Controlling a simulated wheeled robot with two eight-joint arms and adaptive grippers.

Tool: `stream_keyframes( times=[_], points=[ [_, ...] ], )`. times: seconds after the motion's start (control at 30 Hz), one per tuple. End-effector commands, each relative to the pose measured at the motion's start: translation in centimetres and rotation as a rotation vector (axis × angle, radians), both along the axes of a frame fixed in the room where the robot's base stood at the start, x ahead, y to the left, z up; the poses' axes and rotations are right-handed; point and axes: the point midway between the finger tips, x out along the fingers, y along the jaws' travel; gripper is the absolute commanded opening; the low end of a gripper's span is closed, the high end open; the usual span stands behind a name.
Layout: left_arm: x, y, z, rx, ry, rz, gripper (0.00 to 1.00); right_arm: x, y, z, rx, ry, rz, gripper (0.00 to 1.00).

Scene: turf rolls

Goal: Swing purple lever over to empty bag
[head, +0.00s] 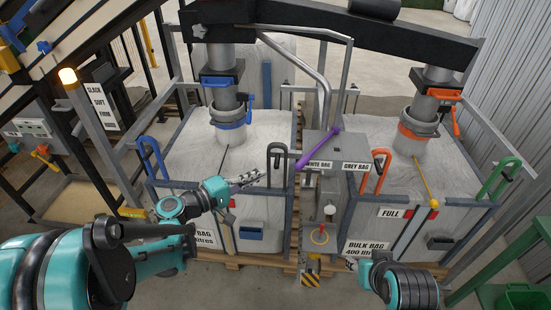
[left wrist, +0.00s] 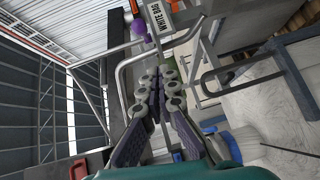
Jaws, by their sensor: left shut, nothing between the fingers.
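The purple lever (head: 318,147) sits on top of the grey control box (head: 327,142) between two bulk bags. It slants from upper right down to lower left, its lower end by the WHITE BAG label (head: 320,164). In the left wrist view a purple knob (left wrist: 138,26) shows beyond the fingers. My left gripper (head: 262,173) is shut and empty, just left of the lever and apart from it. The left bag (head: 205,160) and right bag (head: 375,150) stand under spouts; a FULL sign (head: 393,212) is on the right one. My right gripper (head: 351,264) is low and mostly hidden; its fingers are unclear.
A dark hooked handle (head: 276,157) rises close to my left gripper. Blue (head: 151,157), orange (head: 377,170) and green (head: 500,177) handles stand along the frames. A bent grey pipe (head: 315,72) runs behind the box. A green stand (head: 515,270) is at lower right.

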Motion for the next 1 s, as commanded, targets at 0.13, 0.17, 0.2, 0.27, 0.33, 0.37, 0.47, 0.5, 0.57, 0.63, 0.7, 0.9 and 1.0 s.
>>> stream_keyframes(
  times=[0.13, 0.17, 0.2, 0.27, 0.33, 0.37, 0.47, 0.5, 0.57, 0.63, 0.7, 0.9, 1.0],
  points=[
    [0.9, 0.9, 0.9, -0.083, -0.025, 0.009, 0.00, 0.0, 0.0, 0.4, 0.000, 0.000, 0.000, 0.40],
    [0.9, 1.0, 1.0, -0.091, -0.028, 0.010, 0.00, 0.0, 0.0, 0.4, 0.000, 0.000, 0.000, 0.40],
    [0.9, 1.0, 1.1, -0.100, -0.031, 0.010, 0.00, 0.0, 0.0, 0.4, 0.000, 0.000, 0.000, 0.40],
    [1.0, 1.1, 1.1, -0.106, -0.033, 0.010, 0.00, 0.0, 0.0, 0.4, 0.000, 0.000, 0.000, 0.40],
    [1.0, 1.1, 1.1, -0.108, -0.033, 0.010, 0.00, 0.0, 0.0, 0.4, 0.000, 0.000, 0.000, 0.40],
    [1.0, 1.1, 1.1, -0.106, -0.033, 0.009, 0.00, 0.0, 0.0, 0.4, 0.000, 0.000, 0.000, 0.40],
    [1.0, 1.1, 1.1, -0.105, -0.032, 0.010, 0.00, 0.0, 0.0, 0.4, 0.000, 0.000, 0.000, 0.40],
    [1.0, 1.1, 1.1, -0.105, -0.032, 0.010, 0.00, 0.0, 0.0, 0.4, 0.000, 0.000, 0.000, 0.40],
    [1.0, 1.0, 1.1, -0.105, -0.032, 0.010, 0.00, 0.0, 0.0, 0.4, 0.000, 0.000, 0.000, 0.40],
    [1.3, 0.8, 1.1, -0.105, -0.032, 0.009, 0.00, 0.0, 0.0, 0.3, 0.000, 0.000, 0.000, 0.40],
    [1.7, 0.2, 1.0, -0.105, -0.032, 0.007, 0.00, 0.0, 0.0, 0.1, 0.000, 0.000, 0.000, 0.40],
    [4.2, -2.5, 0.9, -0.104, -0.032, 0.005, 0.00, 0.0, 0.0, -0.6, 0.000, 0.000, 0.000, 0.40],
    [5.7, -4.1, 0.9, -0.104, -0.032, 0.006, 0.00, 0.0, 0.0, -1.1, 0.000, 0.000, 0.000, 0.40]
  ],
)
